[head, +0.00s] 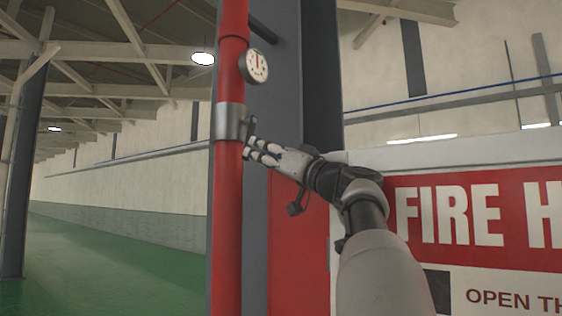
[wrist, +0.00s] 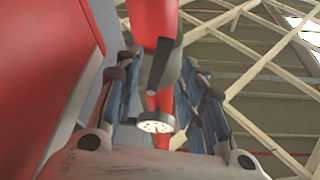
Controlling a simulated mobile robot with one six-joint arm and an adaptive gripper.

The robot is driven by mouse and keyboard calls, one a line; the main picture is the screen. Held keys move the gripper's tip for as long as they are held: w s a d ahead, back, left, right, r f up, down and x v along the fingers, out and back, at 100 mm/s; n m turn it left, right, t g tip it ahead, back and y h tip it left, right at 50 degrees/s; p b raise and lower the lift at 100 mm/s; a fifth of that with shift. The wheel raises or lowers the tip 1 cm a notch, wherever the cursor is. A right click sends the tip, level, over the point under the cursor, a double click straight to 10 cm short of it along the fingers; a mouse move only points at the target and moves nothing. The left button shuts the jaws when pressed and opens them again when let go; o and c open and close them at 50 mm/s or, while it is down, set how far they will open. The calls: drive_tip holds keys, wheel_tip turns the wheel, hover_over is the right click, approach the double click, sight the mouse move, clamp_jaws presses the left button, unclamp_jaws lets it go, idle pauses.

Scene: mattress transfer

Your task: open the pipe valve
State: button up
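The red pipe (head: 228,215) runs upright left of centre in the head view. A grey metal valve collar (head: 229,122) wraps it, with a short dark handle (head: 250,127) on its right side. In the wrist view the dark handle (wrist: 159,66) stands in the gap between my two fingers, with the red pipe (wrist: 151,18) behind it. My gripper (head: 250,146) is at the collar's right side, just below the handle's top. In the wrist view my gripper (wrist: 160,72) is open, with gaps seen around the handle. Whether a finger touches it is unclear.
A round white gauge (head: 255,65) sits on the pipe above the collar and also shows in the wrist view (wrist: 155,122). A dark column (head: 272,90) stands close behind the pipe. A red and white fire sign (head: 470,215) is at the right. Green floor (head: 110,265) lies open at left.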

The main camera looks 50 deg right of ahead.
drive_tip(key=v, duration=0.6)
drive_tip(key=shift+c, duration=0.2)
